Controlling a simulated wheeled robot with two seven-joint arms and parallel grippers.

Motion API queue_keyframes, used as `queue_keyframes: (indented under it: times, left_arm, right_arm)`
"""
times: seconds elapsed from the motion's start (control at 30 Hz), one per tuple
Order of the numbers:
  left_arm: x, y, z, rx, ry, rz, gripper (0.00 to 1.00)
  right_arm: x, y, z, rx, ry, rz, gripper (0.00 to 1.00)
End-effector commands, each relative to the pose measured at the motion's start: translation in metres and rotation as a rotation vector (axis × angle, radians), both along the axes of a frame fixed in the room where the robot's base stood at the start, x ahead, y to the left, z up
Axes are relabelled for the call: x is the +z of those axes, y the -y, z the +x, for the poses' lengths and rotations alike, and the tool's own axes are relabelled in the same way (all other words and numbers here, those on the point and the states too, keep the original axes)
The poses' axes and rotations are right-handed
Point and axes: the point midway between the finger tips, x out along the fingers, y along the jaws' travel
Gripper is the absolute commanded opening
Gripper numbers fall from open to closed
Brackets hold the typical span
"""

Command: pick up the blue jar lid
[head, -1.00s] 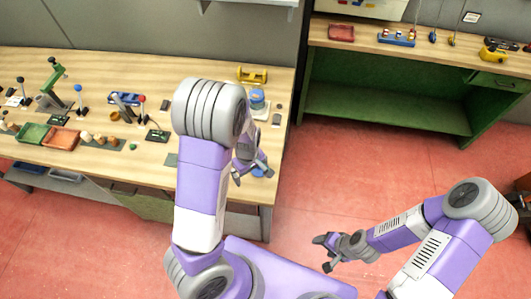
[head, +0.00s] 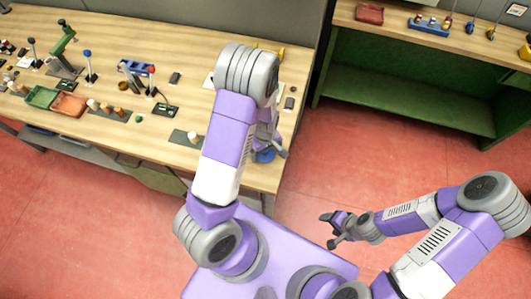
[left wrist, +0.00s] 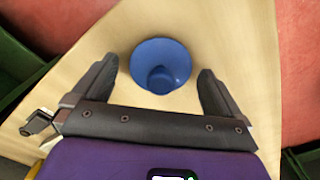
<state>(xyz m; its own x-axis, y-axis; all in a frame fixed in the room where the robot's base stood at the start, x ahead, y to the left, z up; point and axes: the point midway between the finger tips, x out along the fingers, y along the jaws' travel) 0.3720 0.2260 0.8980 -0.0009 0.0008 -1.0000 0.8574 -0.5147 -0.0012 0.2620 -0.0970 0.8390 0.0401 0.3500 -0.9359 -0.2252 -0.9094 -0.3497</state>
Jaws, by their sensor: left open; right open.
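The blue jar lid (left wrist: 170,55) lies on the wooden table near its corner, round with a raised knob-like middle. In the left wrist view it sits between and slightly beyond the fingertips of my left gripper (left wrist: 158,75), which is open and empty. In the head view the lid (head: 264,156) shows partly behind that gripper (head: 277,147) at the right front of the table. My right gripper (head: 334,231) is open and empty over the red floor, away from the table.
The wooden table (head: 240,177) carries a green tray (head: 41,97), an orange tray (head: 69,105), several corks and small tools to the left. A green shelf bench (head: 400,95) stands at the back right. Red floor lies between them.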

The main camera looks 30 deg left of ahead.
Motion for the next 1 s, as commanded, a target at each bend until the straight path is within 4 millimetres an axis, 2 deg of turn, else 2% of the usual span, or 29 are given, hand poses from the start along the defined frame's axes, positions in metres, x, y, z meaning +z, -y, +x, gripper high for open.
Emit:
queue_keyframes:
  times: [0.2, 0.5, 0.57, 0.83, 1.0]
  left_arm:
    - [0.000, 0.000, 0.000, 0.000, 0.000, 0.000, 0.98]
    - [0.000, 0.000, 0.000, 0.000, 0.000, 0.000, 0.53]
    - [0.000, 0.000, 0.000, 0.000, 0.000, 0.000, 0.46]
    - [0.005, 0.000, 0.001, 0.000, 0.002, 0.000, 0.46]
    - [0.033, 0.001, 0.001, -0.002, 0.005, -0.002, 0.46]
  right_arm:
    - [0.000, 0.000, 0.000, 0.000, 0.000, 0.000, 0.65]
    - [0.000, 0.000, 0.000, 0.000, 0.000, 0.000, 0.65]
    - [0.000, 0.000, 0.000, 0.000, 0.000, 0.000, 0.65]
    - [0.001, 0.000, 0.000, 0.000, 0.000, 0.000, 0.65]
    - [0.007, 0.000, 0.000, 0.000, 0.000, 0.000, 0.65]
